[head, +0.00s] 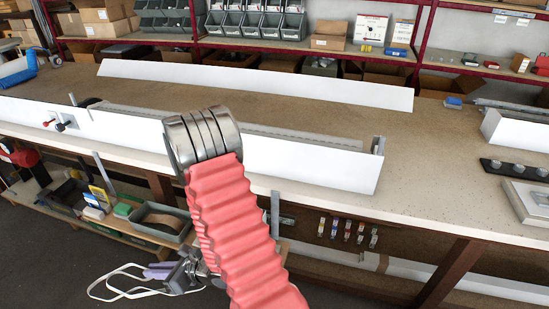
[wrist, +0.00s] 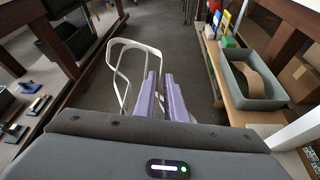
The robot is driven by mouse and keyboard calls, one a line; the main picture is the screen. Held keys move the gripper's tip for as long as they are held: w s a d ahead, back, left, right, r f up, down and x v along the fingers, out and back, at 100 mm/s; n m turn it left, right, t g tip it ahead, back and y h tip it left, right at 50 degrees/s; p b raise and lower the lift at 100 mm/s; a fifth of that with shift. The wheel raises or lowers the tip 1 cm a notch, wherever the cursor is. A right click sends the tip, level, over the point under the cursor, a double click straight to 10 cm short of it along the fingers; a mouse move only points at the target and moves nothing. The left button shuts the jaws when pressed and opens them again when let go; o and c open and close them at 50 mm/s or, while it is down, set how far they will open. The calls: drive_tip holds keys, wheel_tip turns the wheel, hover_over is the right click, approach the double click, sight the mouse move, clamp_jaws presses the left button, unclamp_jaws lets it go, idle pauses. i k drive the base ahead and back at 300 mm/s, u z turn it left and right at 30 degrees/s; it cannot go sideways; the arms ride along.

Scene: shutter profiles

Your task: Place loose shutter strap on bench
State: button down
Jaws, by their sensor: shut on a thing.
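My gripper (head: 160,271) has purple fingers and hangs low in front of the bench, below the height of its top. It is shut on the white strap (head: 105,291), which hangs in a loose loop beyond the fingers. In the wrist view the strap (wrist: 113,72) loops to the left of my gripper (wrist: 160,78), over the dark floor. The exact spot of the hold is partly hidden by the fingers. The bench (head: 437,137) has a speckled beige top with long white shutter profiles (head: 250,85) on it.
A low shelf (wrist: 222,83) under the bench carries a grey bin (wrist: 275,103) with a brown curved piece inside. A white profile (head: 318,164) runs along the bench's front. Clear top lies right of it. Racks with boxes (head: 330,42) stand behind.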

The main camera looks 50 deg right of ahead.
sight(428, 186)
drive_tip(key=k, duration=0.85)
drive_tip(key=u, duration=1.15)
drive_tip(key=i, duration=0.1)
drive_tip(key=z, duration=2.85)
